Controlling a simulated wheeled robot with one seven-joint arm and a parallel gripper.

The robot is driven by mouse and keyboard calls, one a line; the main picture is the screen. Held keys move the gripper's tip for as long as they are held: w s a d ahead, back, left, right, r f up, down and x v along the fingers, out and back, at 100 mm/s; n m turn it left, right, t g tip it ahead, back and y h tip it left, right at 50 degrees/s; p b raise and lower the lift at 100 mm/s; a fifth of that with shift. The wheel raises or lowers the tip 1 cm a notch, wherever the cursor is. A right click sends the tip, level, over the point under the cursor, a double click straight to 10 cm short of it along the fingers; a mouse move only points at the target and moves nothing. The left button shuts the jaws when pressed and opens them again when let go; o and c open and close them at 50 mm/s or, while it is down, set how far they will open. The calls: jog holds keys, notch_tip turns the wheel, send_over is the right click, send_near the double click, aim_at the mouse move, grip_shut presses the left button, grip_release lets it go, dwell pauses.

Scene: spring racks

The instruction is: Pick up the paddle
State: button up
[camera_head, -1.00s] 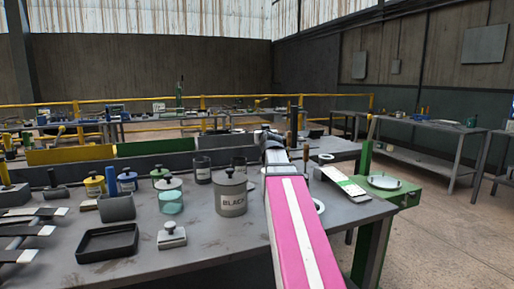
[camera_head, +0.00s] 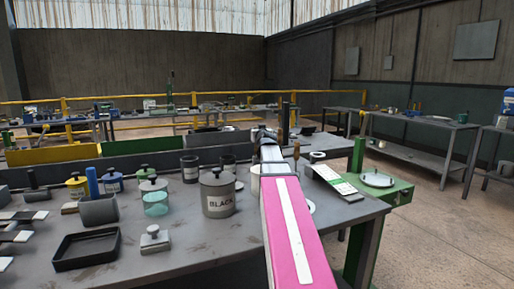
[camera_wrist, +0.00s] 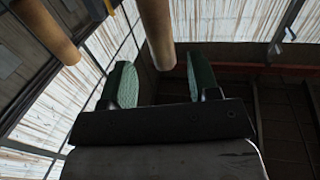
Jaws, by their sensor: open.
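I cannot clearly identify a paddle. In the wrist view, a pale wooden rod like a handle (camera_wrist: 158,35) hangs in the picture beyond and between my gripper's fingertips (camera_wrist: 160,80). The two green-padded fingers are apart with nothing between them. A second wooden rod (camera_wrist: 48,30) is at the upper left, outside the fingers. In the head view, my gripper (camera_head: 268,138) is at the end of my pink arm, over the far part of the bench. A small brown handle (camera_head: 296,151) shows just right of it. My arm hides part of the bench.
The grey bench (camera_head: 190,243) holds a lidded pot marked BLACK (camera_head: 217,195), a black tray (camera_head: 87,248), a grey cup (camera_head: 99,210) and several jars. A dark upright post (camera_head: 285,122) stands close to my gripper. A green stand (camera_head: 395,190) is at the right, with open floor beyond.

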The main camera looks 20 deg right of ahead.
jog(key=w, duration=0.5)
jog(key=shift+w+d+f, duration=0.1)
jog(key=shift+w+d, duration=0.15)
jog(key=shift+d, duration=0.1)
jog(key=c, duration=1)
jog(key=shift+c, duration=0.2)
